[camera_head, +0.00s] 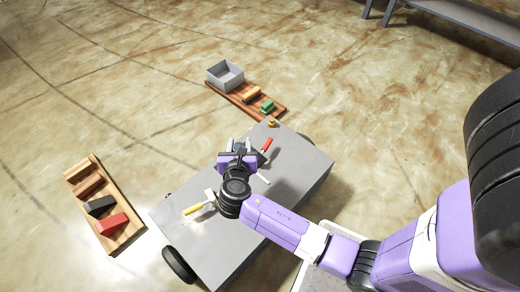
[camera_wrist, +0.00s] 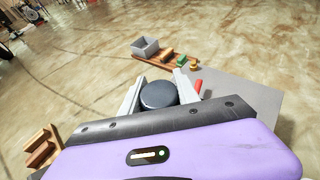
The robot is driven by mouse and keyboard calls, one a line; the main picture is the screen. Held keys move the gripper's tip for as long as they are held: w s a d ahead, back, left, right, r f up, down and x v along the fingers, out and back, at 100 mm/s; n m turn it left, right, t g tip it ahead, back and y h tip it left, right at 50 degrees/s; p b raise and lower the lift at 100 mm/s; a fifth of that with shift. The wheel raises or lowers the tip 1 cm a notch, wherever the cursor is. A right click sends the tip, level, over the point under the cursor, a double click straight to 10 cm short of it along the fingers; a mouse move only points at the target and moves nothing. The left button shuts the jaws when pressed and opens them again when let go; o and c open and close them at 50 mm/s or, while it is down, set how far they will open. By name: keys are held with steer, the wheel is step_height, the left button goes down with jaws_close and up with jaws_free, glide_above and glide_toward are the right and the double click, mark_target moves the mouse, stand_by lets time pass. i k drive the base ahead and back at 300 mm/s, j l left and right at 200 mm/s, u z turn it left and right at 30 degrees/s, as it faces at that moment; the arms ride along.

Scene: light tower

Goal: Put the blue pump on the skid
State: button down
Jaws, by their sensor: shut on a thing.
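My gripper (camera_wrist: 158,88) is shut on a round, dark slate-blue thing, the blue pump (camera_wrist: 158,95) as far as I can tell. Its flat round top shows between the two pale fingers in the wrist view; its lower part is hidden. I cannot tell which thing is the skid: one wooden board (camera_head: 128,238) lies on the floor at left and another (camera_head: 236,97) beyond the table.
The left board holds red, black and brown blocks. The far board holds a grey open bin (camera_head: 226,76), a wooden block and a green block (camera_head: 267,106). A red-handled tool (camera_head: 265,148) and a yellow-handled tool (camera_head: 195,209) lie on the table. A shelf (camera_head: 465,18) stands at upper right.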

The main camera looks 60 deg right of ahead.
mark_target(303, 164)
steer(key=k+l, duration=0.2)
steer(key=l, duration=0.15)
steer(key=k+l, duration=0.25)
steer(key=l, duration=0.15)
steer(key=k+l, duration=0.2)
steer(key=l, duration=0.15)
